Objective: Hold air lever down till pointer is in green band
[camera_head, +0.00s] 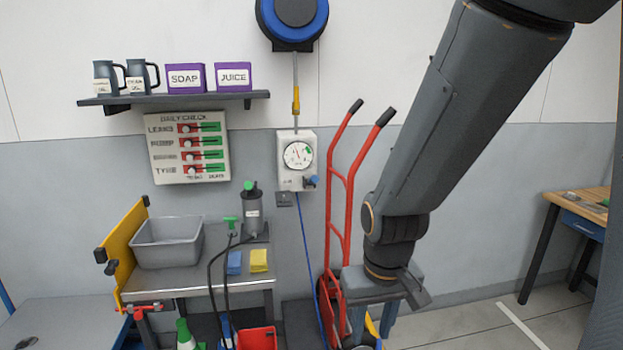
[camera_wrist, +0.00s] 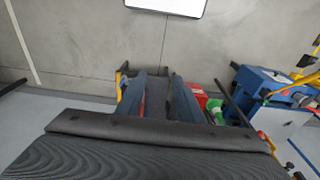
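The air gauge (camera_head: 298,155) is a white wall box with a round dial and a small green band at the dial's upper right. Its thin pointer is too small to read surely, but seems to lie left of the green. A small blue lever (camera_head: 313,181) sticks out at the box's lower right. My gripper (camera_head: 374,325) hangs low, right of and below the gauge, in front of the red hand truck, well apart from the lever. In the wrist view my gripper (camera_wrist: 158,88) has its two fingers apart with nothing between them. The gauge and lever are not seen there.
A red hand truck (camera_head: 333,230) stands between my arm and the gauge. A blue hose (camera_head: 308,235) runs down from the gauge. A bench with a grey bin (camera_head: 167,255) stands left. A wooden table (camera_head: 585,200) stands far right.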

